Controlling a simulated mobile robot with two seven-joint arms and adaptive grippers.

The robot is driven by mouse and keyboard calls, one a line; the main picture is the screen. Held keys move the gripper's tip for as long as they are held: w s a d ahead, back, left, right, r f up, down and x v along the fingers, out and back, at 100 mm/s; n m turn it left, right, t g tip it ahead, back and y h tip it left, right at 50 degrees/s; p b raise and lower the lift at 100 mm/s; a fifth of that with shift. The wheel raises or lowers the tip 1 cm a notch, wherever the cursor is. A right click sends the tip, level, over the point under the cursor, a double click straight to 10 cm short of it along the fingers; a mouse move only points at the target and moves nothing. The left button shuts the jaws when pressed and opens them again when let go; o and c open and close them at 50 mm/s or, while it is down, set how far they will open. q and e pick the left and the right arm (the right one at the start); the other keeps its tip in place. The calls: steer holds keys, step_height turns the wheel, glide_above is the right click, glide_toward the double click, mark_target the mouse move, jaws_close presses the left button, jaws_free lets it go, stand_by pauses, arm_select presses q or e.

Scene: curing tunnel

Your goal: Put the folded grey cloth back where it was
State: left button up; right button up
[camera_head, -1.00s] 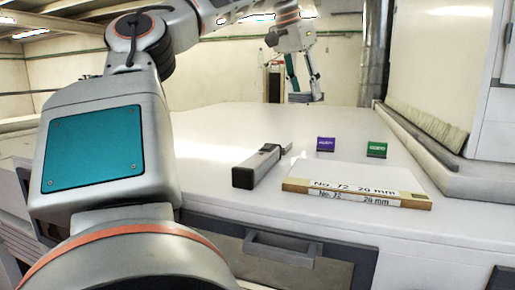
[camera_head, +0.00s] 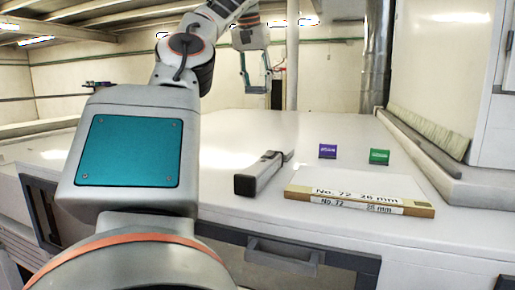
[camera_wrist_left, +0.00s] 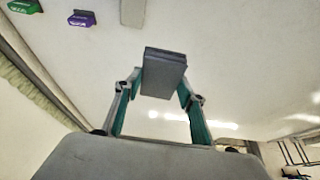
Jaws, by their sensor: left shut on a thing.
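The folded grey cloth shows in the left wrist view as a small grey block (camera_wrist_left: 163,74) between the fingertips of my left gripper (camera_wrist_left: 160,88). The gripper is shut on it, over the white surface. In the head view my left gripper (camera_head: 256,78) is far back, fingers down, above the far part of the white table (camera_head: 300,130). My right gripper is in neither view.
A purple block (camera_head: 327,151) and a green block (camera_head: 379,156) stand on the right. Nearer are a flat labelled box (camera_head: 360,190) and a grey tool (camera_head: 262,172). The table's middle and back are clear.

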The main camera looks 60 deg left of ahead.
arm_select(q)
glide_above(258, 153)
steer(key=d, duration=0.1)
steer(key=f, duration=1.1)
steer(key=s+f, duration=0.1)
steer(key=f, duration=0.4)
steer(key=shift+f, duration=1.75)
steer(key=shift+f, duration=0.1)
steer(key=o, duration=1)
